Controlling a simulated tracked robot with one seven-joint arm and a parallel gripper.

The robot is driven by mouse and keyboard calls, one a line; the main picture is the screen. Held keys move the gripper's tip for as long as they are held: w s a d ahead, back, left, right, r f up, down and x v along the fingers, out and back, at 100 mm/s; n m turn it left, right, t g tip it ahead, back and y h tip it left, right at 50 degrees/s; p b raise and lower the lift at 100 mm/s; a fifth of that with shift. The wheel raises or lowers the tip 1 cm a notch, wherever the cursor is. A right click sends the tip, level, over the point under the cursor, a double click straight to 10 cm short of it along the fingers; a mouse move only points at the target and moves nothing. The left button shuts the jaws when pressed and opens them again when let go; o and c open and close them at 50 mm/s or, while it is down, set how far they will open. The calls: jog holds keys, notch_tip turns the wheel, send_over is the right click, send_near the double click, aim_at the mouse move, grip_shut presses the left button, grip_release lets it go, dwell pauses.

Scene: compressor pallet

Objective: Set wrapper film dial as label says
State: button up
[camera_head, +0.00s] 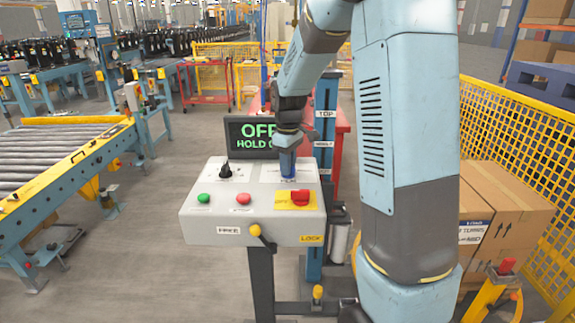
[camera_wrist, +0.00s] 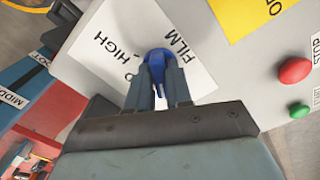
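The film dial is a blue knob (camera_wrist: 158,56) on a white plate (camera_wrist: 108,48) marked FILM and HIGH in the wrist view. My gripper (camera_wrist: 160,75) has its two fingers on either side of the knob, closed against it as far as I can see. The fingers hide part of the knob and the plate's other marks. In the head view my gripper (camera_head: 288,160) points down onto the blue knob (camera_head: 288,172) at the right of the grey control panel (camera_head: 225,215).
The panel also has a black selector (camera_head: 225,170), a green button (camera_head: 203,198), a red button (camera_head: 243,199) and a red switch on a yellow plate (camera_head: 300,198). A screen (camera_head: 252,136) reads OFF and HOLD, partly hidden. Cartons (camera_head: 510,210) stand at right.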

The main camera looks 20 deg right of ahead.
grip_shut()
jog(key=shift+d+m, duration=0.1)
jog(key=shift+m, duration=0.3)
jog(key=m, duration=0.4)
jog(key=shift+f, duration=0.1)
jog(key=m, duration=0.3)
jog(key=shift+s+m, duration=0.1)
jog(key=shift+m, duration=1.8)
jog(key=shift+f, duration=0.1)
jog(key=shift+o, duration=2.3)
grip_release()
jog(key=shift+o, duration=0.5)
